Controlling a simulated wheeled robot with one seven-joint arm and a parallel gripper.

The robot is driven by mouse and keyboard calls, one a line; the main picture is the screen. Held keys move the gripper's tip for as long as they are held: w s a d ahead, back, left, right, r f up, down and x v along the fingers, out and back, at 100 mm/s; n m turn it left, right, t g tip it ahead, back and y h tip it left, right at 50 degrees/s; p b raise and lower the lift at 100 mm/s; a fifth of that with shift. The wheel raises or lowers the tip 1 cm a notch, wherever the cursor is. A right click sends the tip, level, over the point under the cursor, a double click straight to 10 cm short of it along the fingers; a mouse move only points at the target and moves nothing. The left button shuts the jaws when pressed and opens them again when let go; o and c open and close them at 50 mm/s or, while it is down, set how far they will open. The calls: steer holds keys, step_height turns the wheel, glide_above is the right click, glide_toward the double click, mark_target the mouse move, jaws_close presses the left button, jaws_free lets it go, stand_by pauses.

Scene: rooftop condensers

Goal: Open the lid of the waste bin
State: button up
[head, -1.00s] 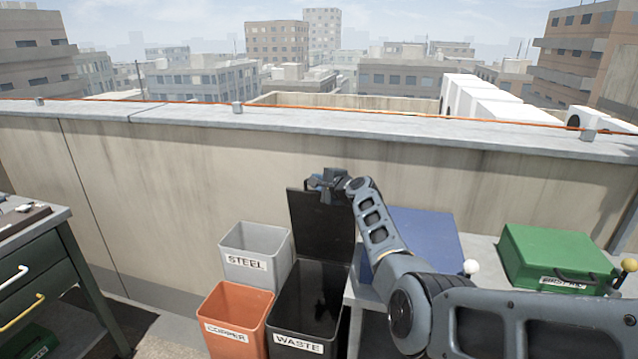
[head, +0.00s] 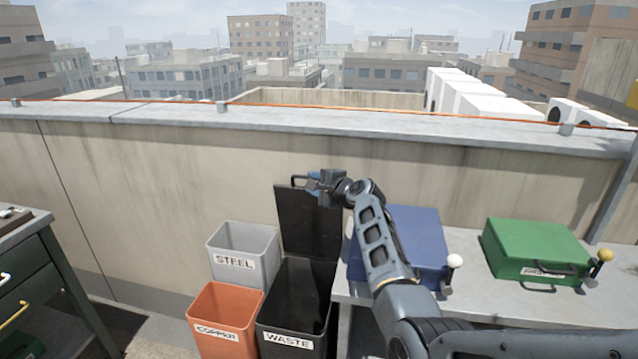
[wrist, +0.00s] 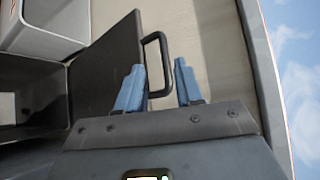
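The waste bin (head: 291,340) is black with a WASTE label. Its black lid (head: 308,225) stands upright at the bin's back edge, and the bin's dark inside shows. The lid's handle (head: 293,178) is a black loop at the top edge; it also shows in the wrist view (wrist: 166,62). My gripper (head: 314,181) is beside the handle at the top of the lid. In the wrist view its blue fingers (wrist: 160,82) are apart, with the handle's outer bar in line with the gap between them. Nothing is clamped. I cannot tell how deep the bar sits.
A grey STEEL bin (head: 240,240) and an orange COPPER bin (head: 222,310) stand left of the waste bin. A bench (head: 470,305) on the right holds a blue case (head: 415,235) and a green case (head: 535,250). The parapet wall (head: 170,200) runs close behind the lid.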

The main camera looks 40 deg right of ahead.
steer(key=shift+v, duration=1.05)
